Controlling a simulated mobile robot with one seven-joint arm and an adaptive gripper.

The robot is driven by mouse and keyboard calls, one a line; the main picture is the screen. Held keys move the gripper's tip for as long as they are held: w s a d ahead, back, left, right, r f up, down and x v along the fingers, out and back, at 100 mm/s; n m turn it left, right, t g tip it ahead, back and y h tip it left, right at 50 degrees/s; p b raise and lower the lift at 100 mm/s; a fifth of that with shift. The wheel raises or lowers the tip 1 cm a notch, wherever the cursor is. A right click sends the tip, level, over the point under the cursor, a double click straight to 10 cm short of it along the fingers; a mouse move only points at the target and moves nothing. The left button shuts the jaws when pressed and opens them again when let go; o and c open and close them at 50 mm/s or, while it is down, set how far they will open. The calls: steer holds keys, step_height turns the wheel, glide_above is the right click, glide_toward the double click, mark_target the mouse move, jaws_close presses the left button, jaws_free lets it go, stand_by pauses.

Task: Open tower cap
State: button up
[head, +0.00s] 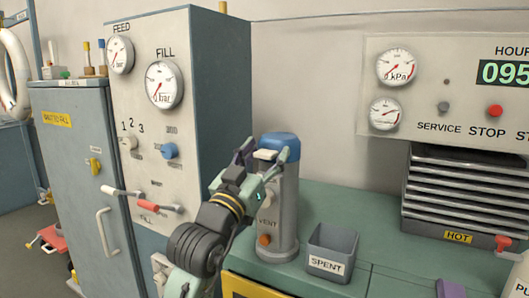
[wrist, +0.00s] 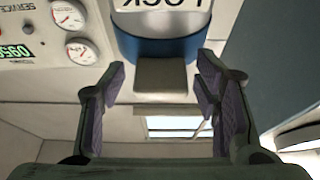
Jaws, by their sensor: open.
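The tower is a grey cylinder (head: 285,215) marked VENT, standing upright on the green bench, with a blue cap (head: 279,141) on top. The cap's blue band (wrist: 165,48) shows in the wrist view, beside a light surface with upside-down LOCK lettering (wrist: 162,5). A pale grey block (wrist: 163,80) juts from the cap. My gripper (head: 265,156) is at the cap's front. Its purple-padded fingers are open, one on each side of the block, with gaps visible in the wrist view (wrist: 160,88). My arm hides part of the tower's left side.
A grey SPENT bin (head: 333,241) stands right of the tower on the bench (head: 390,235). A tall panel cabinet (head: 222,80) with gauges and levers rises close on the left. A slatted rack marked HOT (head: 458,237) is at the right. An orange knob (head: 264,240) sits low on the tower.

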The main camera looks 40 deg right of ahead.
steer(key=shift+c, duration=0.6)
jaws_close()
